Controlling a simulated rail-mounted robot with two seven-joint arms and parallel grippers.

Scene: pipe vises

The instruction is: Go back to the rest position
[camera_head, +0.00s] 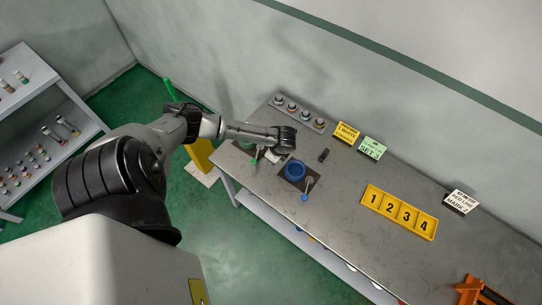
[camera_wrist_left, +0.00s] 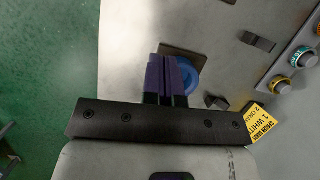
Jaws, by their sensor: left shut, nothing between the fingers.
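My left gripper shows in the left wrist view (camera_wrist_left: 171,72) with its two dark purple fingers together and nothing between them. My right gripper is not in view.
The grey bench (camera_head: 335,205) carries a strip of knobs (camera_head: 299,112), signs (camera_head: 372,147), a yellow numbered tray (camera_head: 400,212) and an orange frame (camera_head: 480,291). A shelf (camera_head: 40,130) stands at the left.

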